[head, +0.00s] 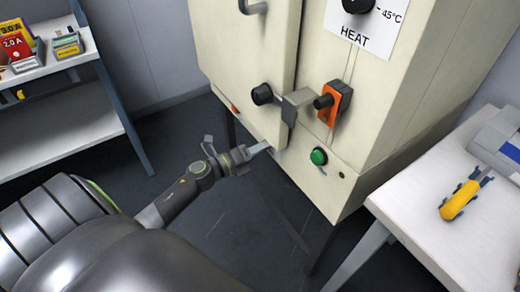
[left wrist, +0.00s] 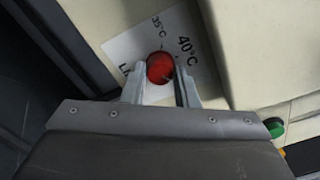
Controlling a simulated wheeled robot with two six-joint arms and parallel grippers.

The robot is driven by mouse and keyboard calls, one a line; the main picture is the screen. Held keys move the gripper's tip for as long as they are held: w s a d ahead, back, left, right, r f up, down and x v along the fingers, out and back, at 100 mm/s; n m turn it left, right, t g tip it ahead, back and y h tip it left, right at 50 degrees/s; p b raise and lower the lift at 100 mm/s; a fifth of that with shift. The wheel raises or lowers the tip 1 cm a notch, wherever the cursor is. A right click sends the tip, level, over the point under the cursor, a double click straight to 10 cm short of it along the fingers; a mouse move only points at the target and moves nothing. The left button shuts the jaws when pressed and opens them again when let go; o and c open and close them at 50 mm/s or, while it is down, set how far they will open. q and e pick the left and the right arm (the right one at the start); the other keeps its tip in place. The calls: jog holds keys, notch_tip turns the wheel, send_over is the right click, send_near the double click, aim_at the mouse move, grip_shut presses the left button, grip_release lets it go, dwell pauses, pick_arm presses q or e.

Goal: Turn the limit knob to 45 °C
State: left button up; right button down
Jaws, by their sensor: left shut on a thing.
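The limit knob (left wrist: 159,66) is red and round, on a white label plate (left wrist: 124,45) in the left wrist view. The plate shows 35°C and 40°C marks; a 45°C mark does not show there, and I cannot tell where the knob points. My left gripper (left wrist: 160,86) is shut on the knob, one finger on each side. In the head view my left gripper (head: 262,148) reaches the lower front of the cream cabinet (head: 240,60), and the limit knob is hidden. My right gripper is not in view.
A black HEAT knob (head: 357,5) with a 45°C mark is higher on the cabinet. A door latch (head: 294,101), an orange switch (head: 337,104) and a green button (head: 318,156) sit near my gripper. A white table (head: 420,215) with a yellow-handled tool (head: 459,200) stands right.

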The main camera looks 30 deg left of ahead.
pick_arm(q)
jog(key=shift+f+m, duration=0.1)
jog(key=shift+m, duration=0.2)
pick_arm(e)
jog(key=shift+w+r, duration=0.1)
pick_arm(q)
jog(key=o, duration=1)
jog(key=shift+s, duration=0.1)
jog(key=b+v, duration=0.1)
jog(key=v, duration=1.6)
jog(key=shift+s, duration=0.15)
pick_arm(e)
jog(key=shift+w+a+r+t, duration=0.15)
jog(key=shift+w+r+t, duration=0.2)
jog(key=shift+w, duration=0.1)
